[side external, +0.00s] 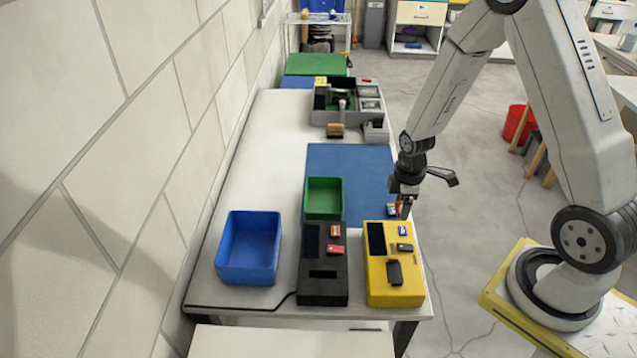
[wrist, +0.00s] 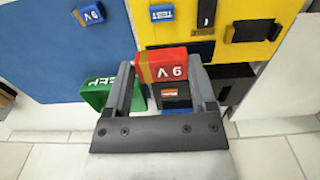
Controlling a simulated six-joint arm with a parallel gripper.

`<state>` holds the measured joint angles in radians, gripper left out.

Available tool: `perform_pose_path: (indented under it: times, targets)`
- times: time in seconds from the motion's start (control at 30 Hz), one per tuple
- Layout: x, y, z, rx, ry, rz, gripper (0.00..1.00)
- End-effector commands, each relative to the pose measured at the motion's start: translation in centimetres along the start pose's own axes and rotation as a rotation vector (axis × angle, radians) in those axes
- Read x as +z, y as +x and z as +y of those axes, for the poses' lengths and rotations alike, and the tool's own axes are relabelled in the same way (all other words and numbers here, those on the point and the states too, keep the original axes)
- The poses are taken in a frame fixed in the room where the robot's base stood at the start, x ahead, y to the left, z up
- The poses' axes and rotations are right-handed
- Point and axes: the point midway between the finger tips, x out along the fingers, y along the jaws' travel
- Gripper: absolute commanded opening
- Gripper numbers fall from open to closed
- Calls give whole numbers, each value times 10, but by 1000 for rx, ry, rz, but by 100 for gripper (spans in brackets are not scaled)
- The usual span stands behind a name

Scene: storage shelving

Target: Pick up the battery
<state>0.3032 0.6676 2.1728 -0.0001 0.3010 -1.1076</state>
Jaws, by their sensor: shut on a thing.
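My gripper (wrist: 163,75) is shut on a red battery (wrist: 165,65) with a gold end band and a white "9V" label, upside down in the wrist view. The battery sits between the two grey fingertips. In the side view my gripper (side external: 404,207) is above the table near the right edge of the blue mat, just behind the yellow device. A blue battery (wrist: 88,13), also marked 9V, lies on the mat, apart from my gripper. The held battery is small and hard to make out in the side view.
The yellow device (side external: 379,292) and black device (side external: 318,291) stand side by side at the table's front. The blue mat (side external: 345,160) is mostly clear. A grey organizer (side external: 328,117) stands farther back.

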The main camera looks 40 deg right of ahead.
Motion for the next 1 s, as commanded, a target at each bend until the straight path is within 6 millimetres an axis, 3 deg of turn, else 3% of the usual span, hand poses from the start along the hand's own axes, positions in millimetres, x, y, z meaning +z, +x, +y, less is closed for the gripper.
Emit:
perform_pose_path:
  times: [0.3, 1.0]
  targets:
    - [5, -4, -9, 0, 0, 0, 15]
    - [1, -7, -8, 1, 21, 1, 15]
